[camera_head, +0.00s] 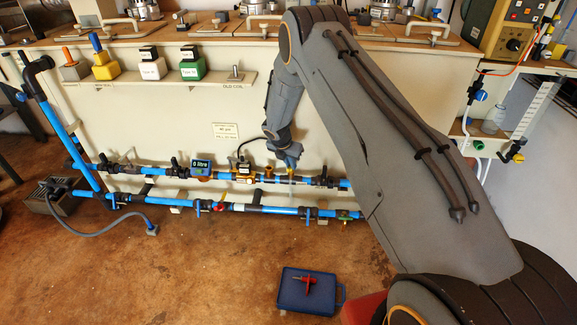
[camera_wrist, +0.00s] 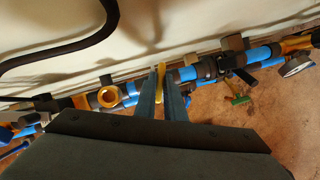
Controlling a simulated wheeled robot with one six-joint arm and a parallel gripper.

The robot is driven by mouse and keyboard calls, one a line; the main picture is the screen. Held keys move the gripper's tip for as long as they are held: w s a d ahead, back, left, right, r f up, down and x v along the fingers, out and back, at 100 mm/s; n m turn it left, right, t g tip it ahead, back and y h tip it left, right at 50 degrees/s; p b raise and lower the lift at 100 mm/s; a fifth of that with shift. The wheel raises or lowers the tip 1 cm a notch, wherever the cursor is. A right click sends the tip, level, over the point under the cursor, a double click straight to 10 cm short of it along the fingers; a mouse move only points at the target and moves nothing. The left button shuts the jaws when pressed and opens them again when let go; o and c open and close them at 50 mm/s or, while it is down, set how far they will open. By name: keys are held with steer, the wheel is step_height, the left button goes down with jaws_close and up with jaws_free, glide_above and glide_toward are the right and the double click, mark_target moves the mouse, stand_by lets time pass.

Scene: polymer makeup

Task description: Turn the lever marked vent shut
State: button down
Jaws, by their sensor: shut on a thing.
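A slim yellow lever (camera_wrist: 160,70) stands at the blue and black pipe run in the wrist view. My gripper (camera_wrist: 162,75) has its two blue-grey fingers on either side of the yellow lever and is shut on it. In the head view my gripper (camera_head: 290,166) reaches down to the upper pipe (camera_head: 313,180), right of its middle. The fingers and wrist hide part of the lever and its mount there. I cannot read any vent marking in either view.
A lower pipe (camera_head: 277,210) runs below with a red-handled valve (camera_head: 219,206). A green-handled valve (camera_wrist: 238,98) and a round gauge (camera_wrist: 297,66) are to the right in the wrist view. A blue tray (camera_head: 288,296) lies on the open floor.

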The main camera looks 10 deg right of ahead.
steer(key=m, duration=0.1)
steer(key=m+b, duration=0.1)
steer(key=a+m+g+b, duration=0.1)
steer(key=shift+w+f+m+h, duration=0.1)
steer(key=shift+w+m+h, duration=0.2)
steer(key=shift+m+h, duration=0.1)
steer(key=m+b, duration=0.1)
steer(key=m+g+b, duration=0.1)
steer(key=m+b, duration=0.1)
steer(key=shift+w+m, duration=0.2)
steer(key=shift+m, duration=0.1)
steer(key=m+g+b, duration=0.1)
steer(key=m, duration=0.1)
steer(key=m+b, duration=0.1)
steer(key=b, duration=0.1)
steer(key=shift+w+m+g+h, duration=0.15)
steer(key=shift+m+g+h, duration=0.15)
steer(key=shift+m+g, duration=0.1)
steer(key=shift+r+m+b, duration=0.25)
steer(key=shift+m+b, duration=0.05)
steer(key=shift+b, duration=0.1)
steer(key=shift+d+r, duration=0.1)
steer(key=shift+d, duration=0.05)
steer(key=c, duration=1.8)
jaws_free()
steer(key=shift+c, duration=0.2)
